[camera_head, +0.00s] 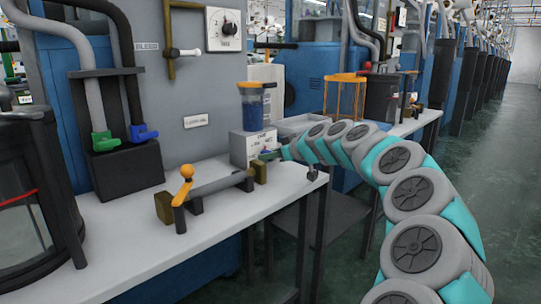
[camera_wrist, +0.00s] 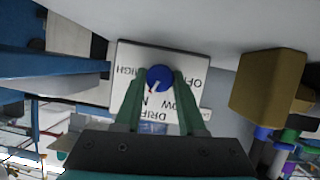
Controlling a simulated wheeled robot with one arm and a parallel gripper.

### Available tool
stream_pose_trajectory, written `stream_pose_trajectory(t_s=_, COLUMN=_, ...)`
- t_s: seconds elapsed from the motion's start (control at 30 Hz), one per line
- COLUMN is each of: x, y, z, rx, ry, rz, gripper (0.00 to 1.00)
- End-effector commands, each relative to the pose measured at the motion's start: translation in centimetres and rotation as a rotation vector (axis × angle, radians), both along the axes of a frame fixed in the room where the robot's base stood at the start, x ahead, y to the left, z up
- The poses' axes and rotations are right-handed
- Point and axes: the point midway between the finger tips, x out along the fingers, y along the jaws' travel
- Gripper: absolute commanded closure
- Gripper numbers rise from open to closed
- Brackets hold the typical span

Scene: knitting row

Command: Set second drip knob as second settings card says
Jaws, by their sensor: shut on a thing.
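A blue round drip knob (camera_wrist: 160,74) with a white pointer mark sits on a white label plate (camera_wrist: 193,68) in the wrist view. The plate shows upside-down words: HIGH at the left, OFF at the right, LOW below OFF, and DRIP at the bottom, partly covered by my fingers. The pointer slants to the lower left, toward a partly hidden letter. My gripper (camera_wrist: 158,86) is shut on the knob, one green finger on each side. In the head view my gripper (camera_head: 270,156) is at the white box (camera_head: 243,148) under a blue-filled jar (camera_head: 253,108). I cannot make out a settings card.
The workbench (camera_head: 130,235) carries a bar fixture with an orange-knobbed lever (camera_head: 186,175) left of my gripper. A brown block (camera_wrist: 268,82) stands close at right in the wrist view. A black box with green and blue valves (camera_head: 122,165) is at the left. The bench front is clear.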

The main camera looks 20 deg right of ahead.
Motion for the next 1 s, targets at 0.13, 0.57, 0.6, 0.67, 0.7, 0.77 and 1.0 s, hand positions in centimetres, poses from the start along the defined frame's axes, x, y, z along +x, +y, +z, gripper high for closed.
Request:
stream_pose_trajectory(t_s=0.13, x=-0.01, y=-0.01, z=0.00, rx=0.000, ry=0.000, rz=0.000, gripper=0.95)
stream_pose_trajectory(t_s=0.57, x=0.13, y=-0.20, z=-0.04, rx=0.063, ry=0.018, rz=-0.004, gripper=1.00)
stream_pose_trajectory(t_s=0.6, x=0.11, y=-0.17, z=-0.06, rx=0.082, ry=0.026, rz=-0.002, gripper=1.00)
stream_pose_trajectory(t_s=0.67, x=0.08, y=-0.13, z=-0.09, rx=0.107, ry=0.037, rz=-0.001, gripper=1.00)
stream_pose_trajectory(t_s=0.7, x=0.08, y=-0.14, z=-0.07, rx=0.119, ry=0.042, rz=-0.001, gripper=1.00)
stream_pose_trajectory(t_s=0.77, x=0.07, y=-0.17, z=0.00, rx=0.132, ry=0.046, rz=-0.002, gripper=1.00)
stream_pose_trajectory(t_s=1.0, x=0.04, y=-0.17, z=0.06, rx=0.136, ry=0.048, rz=-0.002, gripper=1.00)
